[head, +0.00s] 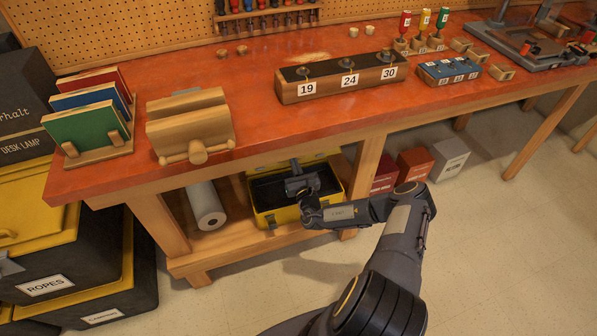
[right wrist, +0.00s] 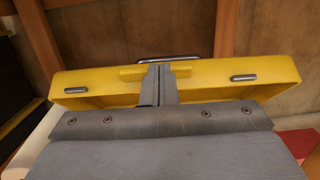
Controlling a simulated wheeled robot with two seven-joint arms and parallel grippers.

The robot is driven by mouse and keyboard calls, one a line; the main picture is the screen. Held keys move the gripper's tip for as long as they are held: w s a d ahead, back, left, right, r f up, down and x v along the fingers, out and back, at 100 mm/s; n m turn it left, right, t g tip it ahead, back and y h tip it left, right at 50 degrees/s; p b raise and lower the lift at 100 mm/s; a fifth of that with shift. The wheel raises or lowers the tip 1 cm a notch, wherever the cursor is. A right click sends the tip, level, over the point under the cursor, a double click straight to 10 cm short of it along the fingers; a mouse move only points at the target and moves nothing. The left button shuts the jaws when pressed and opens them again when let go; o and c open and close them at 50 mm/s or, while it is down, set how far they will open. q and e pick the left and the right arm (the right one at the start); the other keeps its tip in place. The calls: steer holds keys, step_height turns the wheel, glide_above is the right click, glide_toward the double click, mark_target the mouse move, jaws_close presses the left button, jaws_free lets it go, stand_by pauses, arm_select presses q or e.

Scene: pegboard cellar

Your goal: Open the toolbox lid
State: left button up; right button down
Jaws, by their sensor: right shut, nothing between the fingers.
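The yellow toolbox (head: 272,218) sits on the low shelf under the workbench. It stands open, with its dark inside showing. Its lid (right wrist: 215,73) is tilted up at the back; in the right wrist view its yellow edge, a metal handle (right wrist: 168,59) and two metal latch pieces show. My right gripper (head: 297,168) reaches over the open box from the front and hides part of the inside. Its fingers (right wrist: 160,70) are shut and empty, in front of the middle of the lid's edge; I cannot tell if they touch it. My left gripper is not in view.
A paper roll (head: 206,206) lies left of the toolbox. Red boxes (head: 415,164) and a grey box (head: 449,159) stand to the right, beyond a bench leg (head: 365,168). The red bench top (head: 240,85) overhangs the shelf. Black and yellow crates (head: 60,285) stand at left. The floor in front is clear.

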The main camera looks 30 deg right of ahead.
steer(key=w+r, duration=0.1)
steer(key=w+d+r+p, duration=0.1)
steer(key=w, duration=0.1)
steer(key=shift+w+r, duration=0.1)
steer(key=shift+r, duration=0.15)
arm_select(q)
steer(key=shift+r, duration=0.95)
arm_select(e)
steer(key=shift+w+d+r, duration=0.15)
steer(key=shift+w+r, duration=0.1)
steer(key=shift+w, duration=0.25)
steer(key=shift+w+d+r, duration=0.1)
steer(key=shift+w+r, duration=0.1)
steer(key=shift+w, duration=0.3)
